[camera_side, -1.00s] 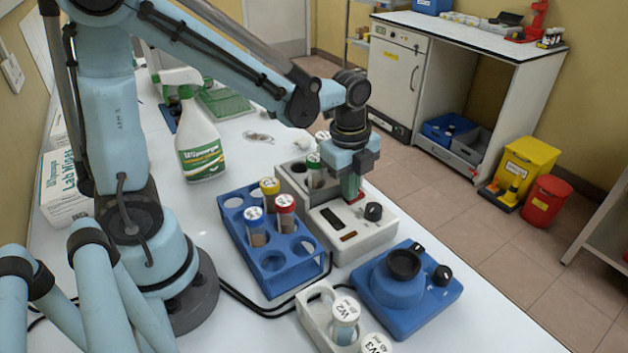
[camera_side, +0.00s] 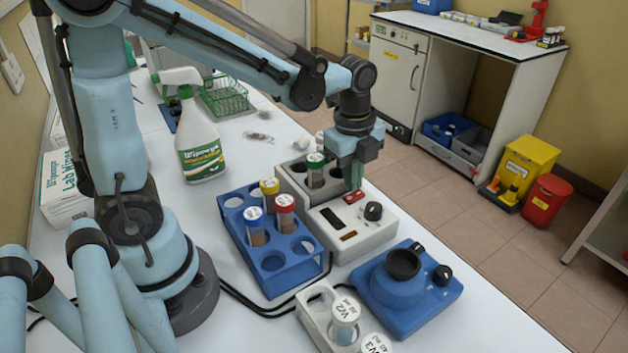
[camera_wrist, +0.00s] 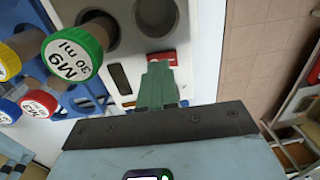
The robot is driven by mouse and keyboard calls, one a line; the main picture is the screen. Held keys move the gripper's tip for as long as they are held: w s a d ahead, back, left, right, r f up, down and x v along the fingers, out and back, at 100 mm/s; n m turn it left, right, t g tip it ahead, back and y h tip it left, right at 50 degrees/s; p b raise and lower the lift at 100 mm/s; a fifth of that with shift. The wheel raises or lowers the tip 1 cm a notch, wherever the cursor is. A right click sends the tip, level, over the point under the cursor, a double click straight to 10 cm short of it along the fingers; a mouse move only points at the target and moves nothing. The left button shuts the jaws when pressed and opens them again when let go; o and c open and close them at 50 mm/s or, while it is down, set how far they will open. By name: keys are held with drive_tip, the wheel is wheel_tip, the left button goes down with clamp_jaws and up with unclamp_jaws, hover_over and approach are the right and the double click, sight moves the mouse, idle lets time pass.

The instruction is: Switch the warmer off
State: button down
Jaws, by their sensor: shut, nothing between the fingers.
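The warmer is a grey and white box (camera_side: 356,249) with a row of wells at its back and a sloped panel. The panel has a dark display (camera_side: 328,217), a black knob (camera_side: 373,211) and a small amber-brown window (camera_side: 348,235). A red switch (camera_wrist: 168,57) sits on the panel near the wells. My gripper (camera_side: 353,187) is shut and empty, its green fingers pointing down at the red switch. In the wrist view its fingertips (camera_wrist: 160,64) overlap the switch and partly hide it; contact and rocker position cannot be told. A green-capped tube (camera_side: 315,162) stands in a well.
A blue rack (camera_side: 272,285) with several capped tubes stands left of the warmer. A blue device with a black cup (camera_side: 397,290) and a small holder with white-capped vials (camera_side: 315,318) stand in front. A spray bottle (camera_side: 200,145) stands behind the rack.

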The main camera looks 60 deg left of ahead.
wheel_tip(320, 180, up, 12)
drive_tip(key=s, duration=0.2)
idle(0.4)
drive_tip(key=shift+f, duration=0.1)
hover_over(343, 203)
drive_tip(key=w, duration=0.2)
wheel_tip(343, 203, down, 12)
drive_tip(key=shift+s+r, duration=0.15)
drive_tip(key=shift+w+f, duration=0.2)
drive_tip(key=shift+f, duration=0.35)
drive_tip(key=shift+w+f, duration=0.15)
drive_tip(key=shift+f, duration=0.35)
idle(0.7)
drive_tip(key=c, duration=1.8)
unclamp_jaws()
drive_tip(key=shift+c, duration=0.2)
